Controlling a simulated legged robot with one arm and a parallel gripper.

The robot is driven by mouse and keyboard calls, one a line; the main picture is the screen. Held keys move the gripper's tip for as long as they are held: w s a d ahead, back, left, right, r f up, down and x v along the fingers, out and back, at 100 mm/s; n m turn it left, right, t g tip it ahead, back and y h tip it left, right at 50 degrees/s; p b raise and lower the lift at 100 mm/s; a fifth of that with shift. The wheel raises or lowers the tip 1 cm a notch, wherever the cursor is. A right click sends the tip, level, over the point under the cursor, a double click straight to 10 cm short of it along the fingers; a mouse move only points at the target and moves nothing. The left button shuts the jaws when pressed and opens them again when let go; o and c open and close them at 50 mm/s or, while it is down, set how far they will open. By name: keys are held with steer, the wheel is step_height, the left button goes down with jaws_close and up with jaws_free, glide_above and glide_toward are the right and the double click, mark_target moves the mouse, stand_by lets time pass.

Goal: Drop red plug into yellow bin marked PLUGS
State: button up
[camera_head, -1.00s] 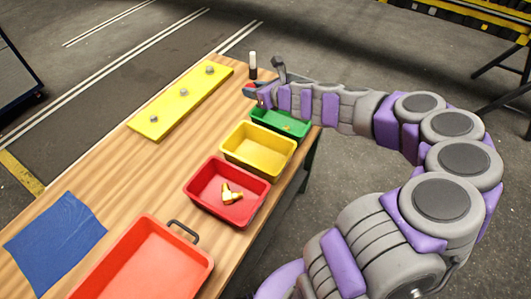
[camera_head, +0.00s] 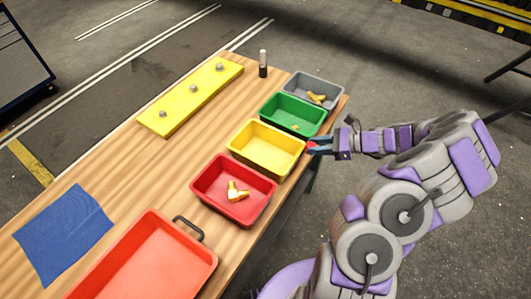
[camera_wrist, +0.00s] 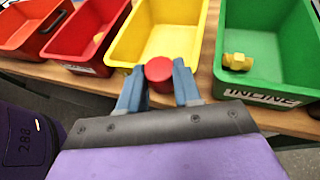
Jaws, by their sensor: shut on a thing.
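The red plug (camera_wrist: 159,70) is a round red cap between the two blue fingers of my gripper (camera_wrist: 160,88) in the wrist view. My gripper (camera_head: 318,146) is shut on it. In the head view, the plug shows as a small red spot (camera_head: 311,145) at the fingertips. The yellow bin (camera_head: 286,160) is on the table's right side, and my gripper is just right of it, outside its rim. In the wrist view the yellow bin (camera_wrist: 122,52) is directly ahead of the plug. Its inside looks empty. No PLUGS label is readable.
A green bin (camera_wrist: 294,45) labelled INLINE, with a brass fitting, adjoins the yellow one. A red bin (camera_head: 215,207) with brass fittings stands on the other side. A grey bin (camera_head: 325,85) is at the far corner. A larger red tray (camera_head: 140,265) is nearer.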

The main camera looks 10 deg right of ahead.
steer(key=shift+w+a, duration=0.1)
steer(key=w+a+r, duration=0.4)
steer(key=w+a, duration=0.3)
steer(key=a, duration=0.4)
step_height(320, 180, down, 6)
steer(key=b, duration=0.5)
steer(key=o, duration=1.1)
steer(key=p+v, duration=0.3)
steer(key=v, duration=1.4)
steer(key=shift+s+d+r+p, duration=0.1)
steer(key=shift+d+p, duration=0.05)
steer(key=shift+p, duration=0.2)
